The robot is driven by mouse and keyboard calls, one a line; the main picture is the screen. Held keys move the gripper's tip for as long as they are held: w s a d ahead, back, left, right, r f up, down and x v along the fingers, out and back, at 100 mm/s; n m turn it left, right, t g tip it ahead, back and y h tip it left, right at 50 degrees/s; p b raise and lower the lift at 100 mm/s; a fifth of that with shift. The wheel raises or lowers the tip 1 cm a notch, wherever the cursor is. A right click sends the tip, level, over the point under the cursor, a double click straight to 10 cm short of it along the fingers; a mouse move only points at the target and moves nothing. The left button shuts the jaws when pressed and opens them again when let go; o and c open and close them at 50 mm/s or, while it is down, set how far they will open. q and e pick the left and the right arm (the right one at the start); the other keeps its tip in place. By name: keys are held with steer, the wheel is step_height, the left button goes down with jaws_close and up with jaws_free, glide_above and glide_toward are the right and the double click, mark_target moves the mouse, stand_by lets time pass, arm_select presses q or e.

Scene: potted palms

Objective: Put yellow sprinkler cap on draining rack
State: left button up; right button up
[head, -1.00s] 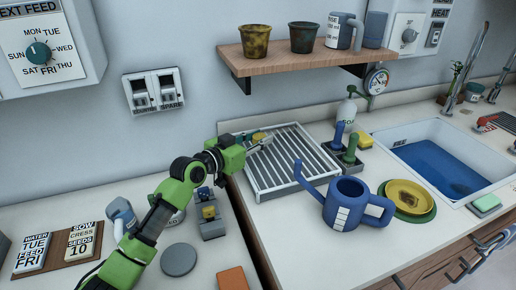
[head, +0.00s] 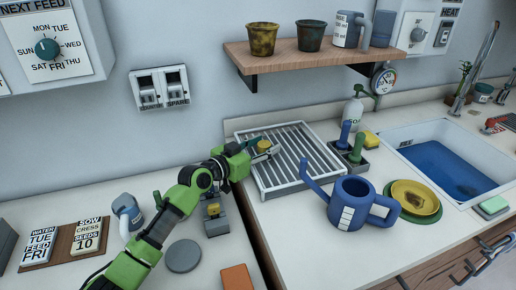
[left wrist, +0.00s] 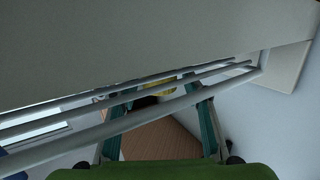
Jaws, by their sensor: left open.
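The yellow sprinkler cap (head: 264,146) is at the left part of the draining rack (head: 305,168), at the tips of my left gripper (head: 258,148). I cannot tell whether it rests on the bars or is just above them. The left gripper reaches over the rack's left edge and is open, its fingers around or beside the cap. In the left wrist view, a small yellow patch of the cap (left wrist: 160,86) shows between the teal fingers (left wrist: 155,92), mostly hidden behind pale rack bars (left wrist: 110,122). My right gripper is not in view.
A blue watering can (head: 350,205) stands right of the rack's front. A brush caddy (head: 348,158) and soap bottle (head: 352,112) stand behind it. A wooden shelf (head: 310,57) with pots hangs above. The rack's middle and right bars are bare.

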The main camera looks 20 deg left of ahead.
arm_select(q)
steer(key=shift+s+a, duration=0.15)
steer(key=shift+s, duration=0.15)
steer(key=v, duration=1.1)
steer(key=shift+s+b, duration=0.15)
steer(key=shift+b, duration=0.3)
steer(key=shift+r, duration=0.25)
